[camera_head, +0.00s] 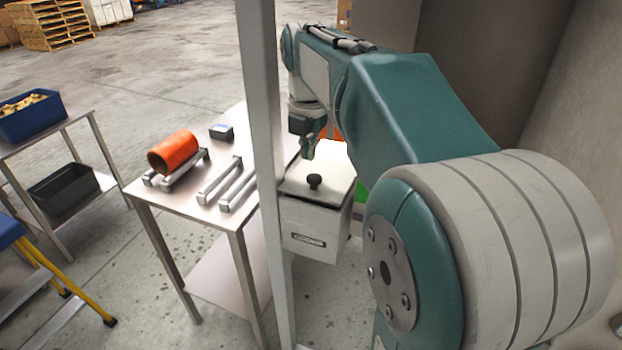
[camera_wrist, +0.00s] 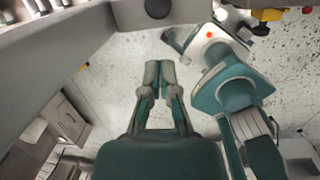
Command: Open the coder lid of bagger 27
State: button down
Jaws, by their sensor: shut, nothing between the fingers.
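The coder (camera_head: 318,226) is a pale grey metal box with a dark label plate on its front, standing right of a grey upright post. Its flat lid (camera_head: 338,172) lies shut on top. A black knob (camera_head: 315,181) stands up from the lid near its front edge. My gripper (camera_head: 308,150) is above the lid's back left part, behind the knob and apart from it. In the wrist view my gripper (camera_wrist: 158,68) has its fingers together and empty. A dark round thing (camera_wrist: 157,8), which looks like the knob, shows at the top edge. I cannot read the bagger's number.
A grey post (camera_head: 264,150) stands close left of the coder. Left of it, a metal table (camera_head: 150,190) bears an orange roll (camera_head: 173,152), metal bars (camera_head: 238,185) and a small dark device (camera_head: 221,132). A blue bin (camera_head: 30,120) sits on a shelf farther left.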

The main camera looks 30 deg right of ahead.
aim_at(308, 193)
jog(key=f, duration=0.3)
jog(key=w+f, duration=0.1)
jog(key=f, duration=0.6)
jog(key=shift+w+d, duration=0.15)
jog(key=shift+d, duration=0.2)
jog(key=shift+r, duration=0.1)
jog(key=shift+w+d+r, duration=0.1)
jog(key=shift+r, duration=0.4)
jog(key=shift+r, duration=0.1)
